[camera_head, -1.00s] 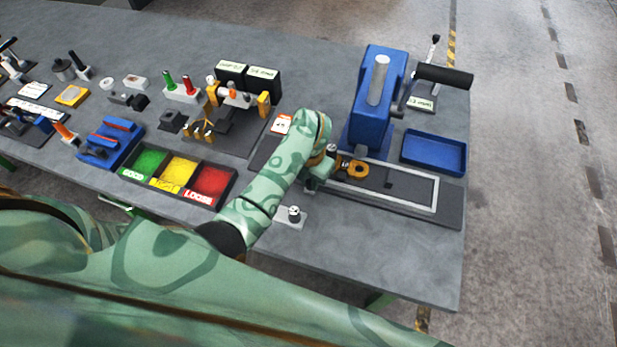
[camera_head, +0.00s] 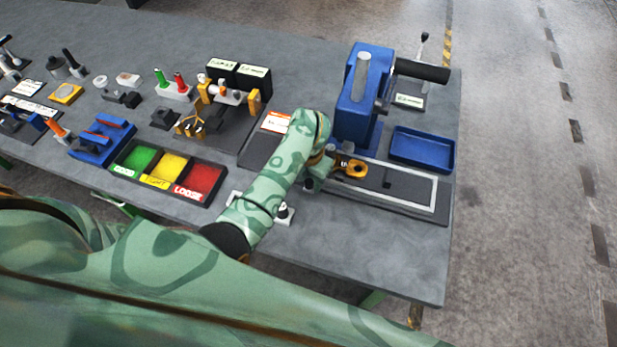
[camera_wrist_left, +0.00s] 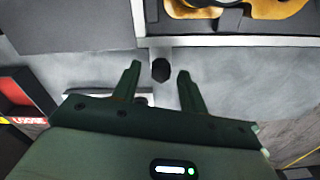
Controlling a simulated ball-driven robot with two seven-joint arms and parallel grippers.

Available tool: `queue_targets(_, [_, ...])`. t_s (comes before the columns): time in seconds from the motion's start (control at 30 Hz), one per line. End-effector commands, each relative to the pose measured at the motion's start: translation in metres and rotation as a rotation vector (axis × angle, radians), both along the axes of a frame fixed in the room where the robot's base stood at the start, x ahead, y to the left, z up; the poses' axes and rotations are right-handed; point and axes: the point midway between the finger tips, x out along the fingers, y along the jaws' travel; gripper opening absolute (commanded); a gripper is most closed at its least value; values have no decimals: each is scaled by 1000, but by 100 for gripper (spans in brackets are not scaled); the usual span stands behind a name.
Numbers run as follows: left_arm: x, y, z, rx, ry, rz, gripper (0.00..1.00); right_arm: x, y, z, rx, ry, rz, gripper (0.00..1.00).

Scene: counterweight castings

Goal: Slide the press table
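The press table is a dark sliding plate with a pale frame (camera_head: 434,198), set on a dark bed (camera_head: 440,207) in front of the blue press (camera_head: 362,100). An orange casting (camera_head: 350,168) sits at its left part. My left gripper (camera_wrist_left: 159,70) is at the table's left front; in the head view my wrist mostly hides it. In the left wrist view its two fingers are apart, with a dark round knob (camera_wrist_left: 161,70) between the tips and gaps on both sides. The frame's front edge (camera_wrist_left: 240,41) lies just beyond. My right gripper is out of view.
A pale plate with a black-topped post (camera_head: 283,211) stands in front of the bed. Left are green, yellow and red bins (camera_head: 203,182). A blue tray (camera_head: 422,150) and a lever (camera_head: 423,45) are at the right. The front right counter is clear.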

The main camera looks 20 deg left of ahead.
Motion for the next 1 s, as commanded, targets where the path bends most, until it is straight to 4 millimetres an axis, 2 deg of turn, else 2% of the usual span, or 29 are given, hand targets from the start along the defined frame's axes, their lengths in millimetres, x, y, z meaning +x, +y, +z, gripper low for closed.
queue_targets(0.17, [0,0,4,0,0,0,43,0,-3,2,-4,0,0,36])
queue_targets(0.27, [1,0,17,1,-2,0,43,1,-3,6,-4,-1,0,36])
queue_targets(0.7, [1,0,131,2,-4,1,43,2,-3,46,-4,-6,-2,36])
queue_targets(0.83, [1,0,152,2,-2,-1,43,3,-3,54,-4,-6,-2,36])
queue_targets(1.0, [0,0,163,1,0,0,43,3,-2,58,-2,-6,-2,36])
